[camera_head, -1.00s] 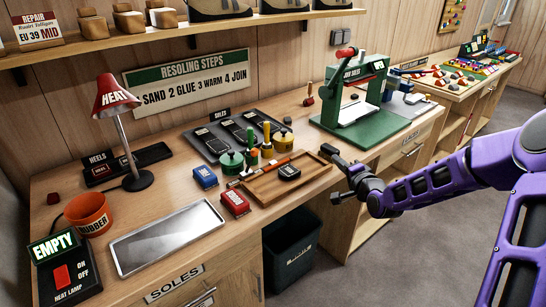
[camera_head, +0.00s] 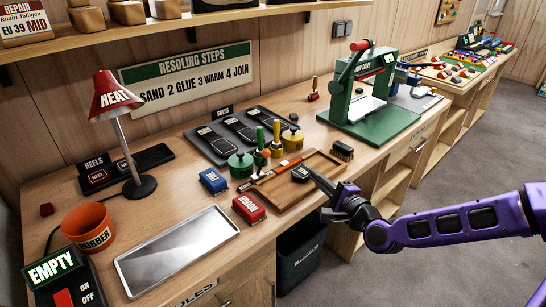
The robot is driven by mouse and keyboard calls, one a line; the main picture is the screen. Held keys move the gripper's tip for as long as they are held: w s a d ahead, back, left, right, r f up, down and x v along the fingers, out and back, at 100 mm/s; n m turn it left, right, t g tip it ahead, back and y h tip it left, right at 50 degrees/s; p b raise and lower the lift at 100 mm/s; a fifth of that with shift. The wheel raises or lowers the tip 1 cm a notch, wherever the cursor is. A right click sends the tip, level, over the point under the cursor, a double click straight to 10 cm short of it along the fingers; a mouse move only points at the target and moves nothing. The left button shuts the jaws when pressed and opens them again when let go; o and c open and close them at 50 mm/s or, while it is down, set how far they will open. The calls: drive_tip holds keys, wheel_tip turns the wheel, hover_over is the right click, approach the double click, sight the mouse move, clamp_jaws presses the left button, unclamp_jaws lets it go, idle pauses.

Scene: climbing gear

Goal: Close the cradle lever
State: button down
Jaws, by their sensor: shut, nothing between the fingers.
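The green cradle press (camera_head: 385,125) stands at the back right of the bench, with a pale plate or sheet inside its frame. Its lever (camera_head: 345,72) is a grey arm with a red grip (camera_head: 360,45) at its top end, raised and leaning over the press's left side. My gripper (camera_head: 314,177) reaches in from the right over the wooden tray (camera_head: 270,199), in front of and below the press, well apart from the lever. Its fingers are shut and empty. Its tips overlap a small dark block (camera_head: 300,174) in the tray; I cannot tell if they touch.
A dark brush (camera_head: 342,151) lies beyond the tray. Green and yellow pots (camera_head: 241,164), a red box (camera_head: 249,208) and a blue box (camera_head: 213,181) stand left of it. A metal tray (camera_head: 177,246) lies at the front left. The shelf (camera_head: 190,23) overhangs the back.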

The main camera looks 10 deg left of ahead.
sight(263, 163)
drive_tip(key=shift+s+a, duration=0.25)
drive_tip(key=shift+a, duration=0.25)
drive_tip(key=x, duration=1)
drive_tip(key=shift+w+a+f+b, duration=0.1)
drive_tip(key=shift+a+b, duration=0.05)
drive_tip(key=shift+b, duration=0.2)
drive_tip(key=shift+s+a+r, duration=0.3)
drive_tip(key=shift+a, duration=0.2)
drive_tip(key=shift+s+a+r, duration=0.25)
drive_tip(key=shift+s+a, duration=0.05)
drive_tip(key=shift+a, duration=0.2)
drive_tip(key=shift+s+a+r, duration=0.2)
drive_tip(key=shift+a, duration=0.35)
